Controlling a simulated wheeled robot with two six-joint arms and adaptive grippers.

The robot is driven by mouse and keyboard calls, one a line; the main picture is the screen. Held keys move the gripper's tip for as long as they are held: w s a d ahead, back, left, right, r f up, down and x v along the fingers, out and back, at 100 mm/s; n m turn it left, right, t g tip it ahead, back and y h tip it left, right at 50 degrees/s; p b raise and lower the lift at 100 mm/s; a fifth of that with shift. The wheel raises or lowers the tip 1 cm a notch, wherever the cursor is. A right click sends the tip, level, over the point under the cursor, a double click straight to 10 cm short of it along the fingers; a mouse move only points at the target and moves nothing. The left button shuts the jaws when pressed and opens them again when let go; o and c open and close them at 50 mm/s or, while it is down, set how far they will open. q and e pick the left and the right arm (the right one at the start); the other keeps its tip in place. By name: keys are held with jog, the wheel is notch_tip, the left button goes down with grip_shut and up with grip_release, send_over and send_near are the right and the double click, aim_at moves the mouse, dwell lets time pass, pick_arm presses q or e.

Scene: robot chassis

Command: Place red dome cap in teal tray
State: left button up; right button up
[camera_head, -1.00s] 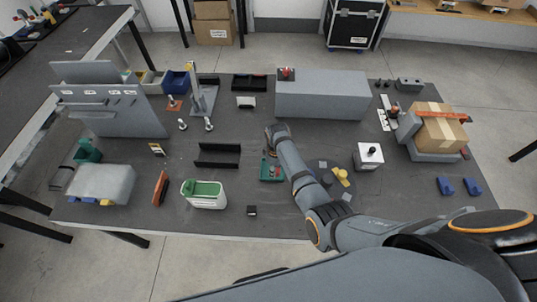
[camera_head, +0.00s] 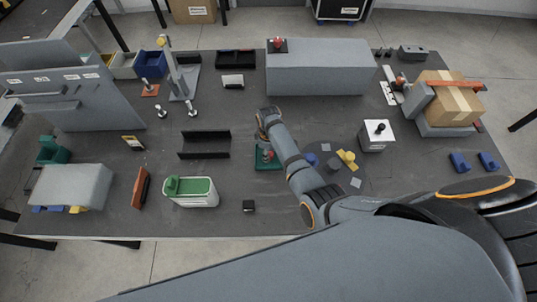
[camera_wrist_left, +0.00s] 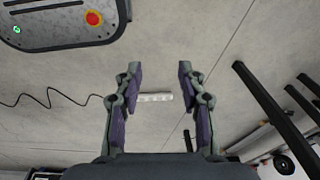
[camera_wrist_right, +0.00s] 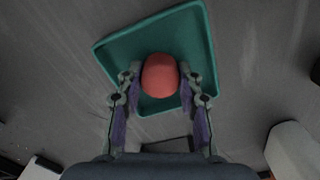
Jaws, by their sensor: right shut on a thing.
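The teal tray (camera_head: 268,166) lies on the dark table, left of the round dark disc. It is a shallow square and also shows in the right wrist view (camera_wrist_right: 112,52). My right gripper (camera_wrist_right: 161,74) is shut on the red dome cap (camera_wrist_right: 159,76), over the tray's near part in that view. I cannot tell whether the cap touches the tray floor. In the head view the cap (camera_head: 267,153) shows small beside the right wrist. My left gripper (camera_wrist_left: 158,75) is open and empty, with floor below it; it is not in the head view.
A long grey block (camera_head: 320,75) stands behind the tray. A black channel (camera_head: 204,145) and a white-green container (camera_head: 190,191) lie to the left. The disc (camera_head: 333,170) with yellow pieces and a white box (camera_head: 376,136) are to the right.

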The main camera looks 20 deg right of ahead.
jog(key=shift+s+r, duration=0.15)
jog(key=shift+s, duration=0.15)
jog(key=o, duration=0.6)
jog(key=shift+f, duration=0.2)
pick_arm(q)
jog(key=s, duration=0.4)
pick_arm(e)
jog(key=shift+o, duration=2.1)
jog(key=shift+r, duration=0.15)
notch_tip(320, 180, up, 10)
jog(key=p, duration=1)
jog(key=shift+p, duration=0.4)
pick_arm(q)
notch_tip(320, 180, up, 10)
jog(key=w, duration=0.1)
jog(key=shift+a+b, duration=0.15)
jog(key=shift+b, duration=0.2)
pick_arm(e)
jog(key=shift+r, duration=1.1)
pick_arm(q)
jog(key=shift+w, duration=0.1)
